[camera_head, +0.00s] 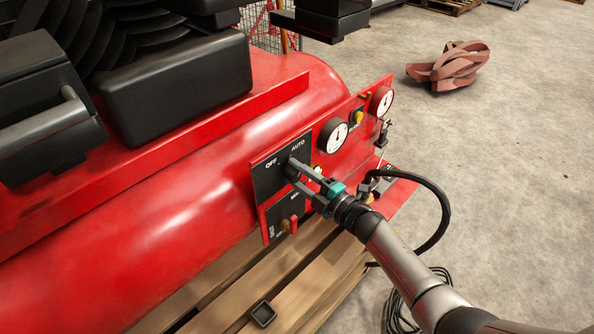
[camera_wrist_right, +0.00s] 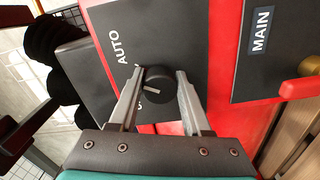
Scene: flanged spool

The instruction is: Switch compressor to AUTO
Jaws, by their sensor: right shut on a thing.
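The compressor (camera_head: 190,180) is a large red tank with a black switch panel (camera_head: 268,180) on its side, marked OFF and AUTO. My right gripper (camera_head: 291,170) reaches this panel from the lower right, its fingertips at the switch. In the right wrist view the round black knob (camera_wrist_right: 158,82) sits between the two fingers of my right gripper (camera_wrist_right: 160,88), which are shut on it. A short pale mark shows on the knob's face, but I cannot tell which setting it points to. The AUTO label (camera_wrist_right: 118,47) is readable; the OFF label is mostly hidden there. My left gripper is out of view.
Two white gauges (camera_head: 334,136) (camera_head: 381,102) sit right of the switch. A MAIN panel (camera_wrist_right: 262,35) with a brass-coloured part is below it. A black hose (camera_head: 441,195) curves beside my right arm. Wooden pallet boards (camera_head: 240,295) lie below. The concrete floor at right is mostly clear.

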